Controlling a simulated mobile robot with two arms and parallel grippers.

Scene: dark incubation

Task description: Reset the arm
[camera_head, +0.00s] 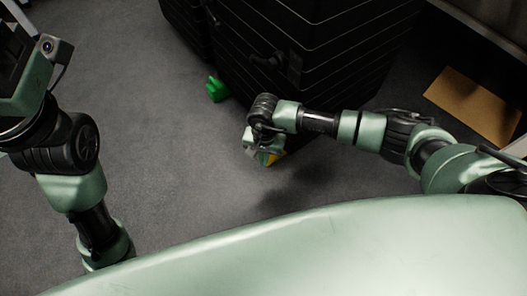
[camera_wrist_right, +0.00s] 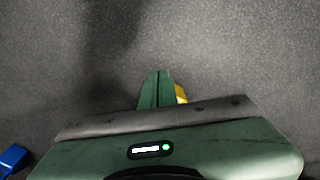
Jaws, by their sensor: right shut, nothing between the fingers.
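My right arm reaches in from the right in the head view, and its gripper (camera_head: 266,156) points down over the grey floor. In the right wrist view the two green fingers of this gripper (camera_wrist_right: 158,76) are together, with nothing seen between them. A small yellow thing (camera_wrist_right: 181,93) shows just beside the fingers; I cannot tell whether it touches them. My left arm stands at the left edge of the head view, bent upward. Its wrist part with a small camera shows there, but its fingertips are cut off by the frame.
A large black ribbed cabinet (camera_head: 330,55) stands behind my right arm. A small green object (camera_head: 215,88) lies at its lower left. A flat brown board (camera_head: 470,104) lies at the right. A blue object (camera_wrist_right: 12,158) shows at the wrist view's lower left. The middle floor is clear.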

